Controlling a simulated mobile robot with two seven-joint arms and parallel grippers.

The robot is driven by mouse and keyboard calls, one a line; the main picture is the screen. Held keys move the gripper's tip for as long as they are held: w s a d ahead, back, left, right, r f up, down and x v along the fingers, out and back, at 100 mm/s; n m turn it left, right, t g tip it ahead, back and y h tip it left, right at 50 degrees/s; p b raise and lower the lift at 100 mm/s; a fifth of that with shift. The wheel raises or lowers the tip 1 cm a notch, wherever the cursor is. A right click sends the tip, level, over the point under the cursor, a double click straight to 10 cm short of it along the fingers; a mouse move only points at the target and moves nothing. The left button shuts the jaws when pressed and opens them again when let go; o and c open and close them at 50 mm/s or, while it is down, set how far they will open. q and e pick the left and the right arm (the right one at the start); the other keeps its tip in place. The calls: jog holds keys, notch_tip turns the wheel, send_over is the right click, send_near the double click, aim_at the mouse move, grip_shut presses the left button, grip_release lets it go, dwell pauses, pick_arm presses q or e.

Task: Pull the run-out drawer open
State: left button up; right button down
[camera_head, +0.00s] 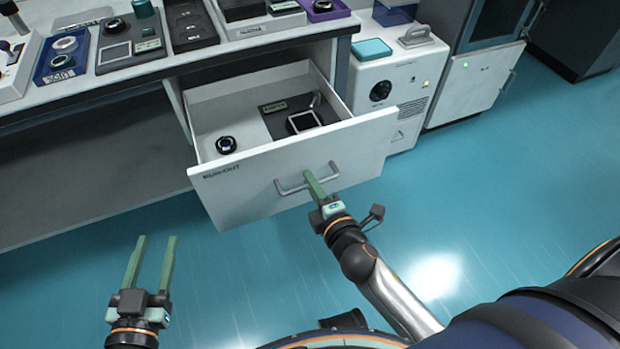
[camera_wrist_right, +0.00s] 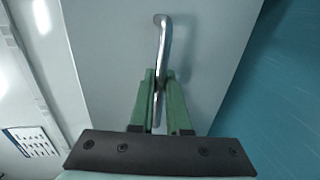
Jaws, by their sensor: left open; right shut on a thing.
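The white run-out drawer (camera_head: 235,195) stands pulled out from under the bench, its inside in view, with the label RUN-OUT on its front. My right gripper (camera_head: 312,178) is shut on the drawer's grey bar handle (camera_head: 291,190). In the right wrist view the handle (camera_wrist_right: 161,45) runs between the two green fingers (camera_wrist_right: 160,95), in front of the drawer front (camera_wrist_right: 105,60). My left gripper (camera_head: 152,240) is open and empty, over the floor to the left, apart from the drawer.
In the drawer are a round black item (camera_head: 226,145) and a dark tray (camera_head: 330,108) with a framed square. The bench top (camera_head: 190,58) holds several trays. A white machine (camera_head: 375,85) stands right of the drawer. The blue floor in front is clear.

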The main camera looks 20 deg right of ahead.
jog(key=c, duration=0.9)
grip_release()
pick_arm(q)
jog(key=shift+s, duration=0.15)
